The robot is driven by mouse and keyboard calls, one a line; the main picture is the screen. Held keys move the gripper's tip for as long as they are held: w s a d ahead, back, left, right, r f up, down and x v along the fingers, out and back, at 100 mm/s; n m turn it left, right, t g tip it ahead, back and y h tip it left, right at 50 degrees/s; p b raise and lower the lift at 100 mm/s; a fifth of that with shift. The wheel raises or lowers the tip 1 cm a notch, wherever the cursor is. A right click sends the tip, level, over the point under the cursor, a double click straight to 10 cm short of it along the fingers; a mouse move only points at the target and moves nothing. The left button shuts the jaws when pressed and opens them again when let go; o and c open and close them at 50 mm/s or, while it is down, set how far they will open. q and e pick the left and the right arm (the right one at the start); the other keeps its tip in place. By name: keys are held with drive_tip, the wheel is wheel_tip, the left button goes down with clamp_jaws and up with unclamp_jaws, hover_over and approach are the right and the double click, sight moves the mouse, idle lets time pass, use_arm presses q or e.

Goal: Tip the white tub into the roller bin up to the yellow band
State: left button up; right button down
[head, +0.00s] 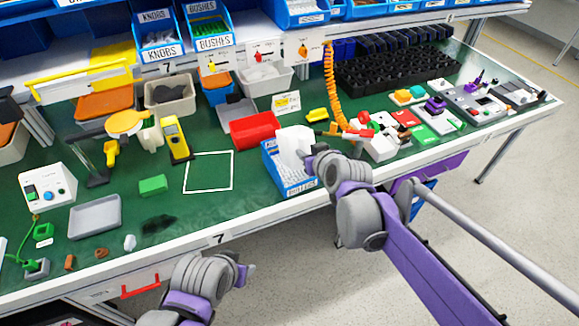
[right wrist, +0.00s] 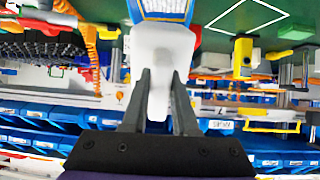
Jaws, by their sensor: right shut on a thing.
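The white tub (head: 290,140) is over the back part of a blue bin (head: 298,190) that holds small white pieces. In the right wrist view the tub (right wrist: 163,50) is between both fingers of my right gripper (right wrist: 158,90), which is shut on it. The bin (right wrist: 188,12) shows beyond the tub there. The tub's tilt and contents are unclear, and I cannot make out a yellow band on the bin. In the head view my right gripper (head: 306,160) is over the bin's right side. My left gripper (head: 245,272) is off the table's front edge, its fingers unclear.
A red bin (head: 255,130) stands just behind the blue bin. An orange coiled cord (head: 331,90) hangs at its right, near a white device (head: 378,145). A white outlined square (head: 208,171) on the green mat is empty. A green block (head: 153,185) lies further left.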

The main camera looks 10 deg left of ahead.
sight(307, 137)
use_arm(q)
drive_tip(key=shift+w+r+p, duration=0.25)
drive_tip(key=shift+r+p, duration=0.25)
drive_tip(key=shift+r, duration=0.25)
use_arm(e)
drive_tip(key=shift+w+r+g, duration=0.2)
drive_tip(key=shift+r+g, duration=0.2)
drive_tip(key=shift+r, duration=0.15)
use_arm(q)
drive_tip(key=shift+r, duration=0.1)
use_arm(e)
drive_tip(key=shift+r, duration=0.1)
use_arm(q)
drive_tip(key=shift+w+r+p, duration=0.35)
drive_tip(key=shift+r+p, duration=0.3)
drive_tip(key=shift+r, duration=0.15)
use_arm(e)
drive_tip(key=shift+w+a+r+g+h, duration=0.2)
drive_tip(key=shift+r+g+h, duration=0.2)
drive_tip(key=shift+r+h, duration=0.15)
use_arm(q)
drive_tip(key=shift+w+r+p, duration=0.35)
drive_tip(key=shift+r+p, duration=0.3)
drive_tip(key=shift+r, duration=0.2)
use_arm(e)
drive_tip(key=shift+w+a+r+g, duration=0.15)
drive_tip(key=shift+w+r+g, duration=0.2)
drive_tip(key=shift+r, duration=0.3)
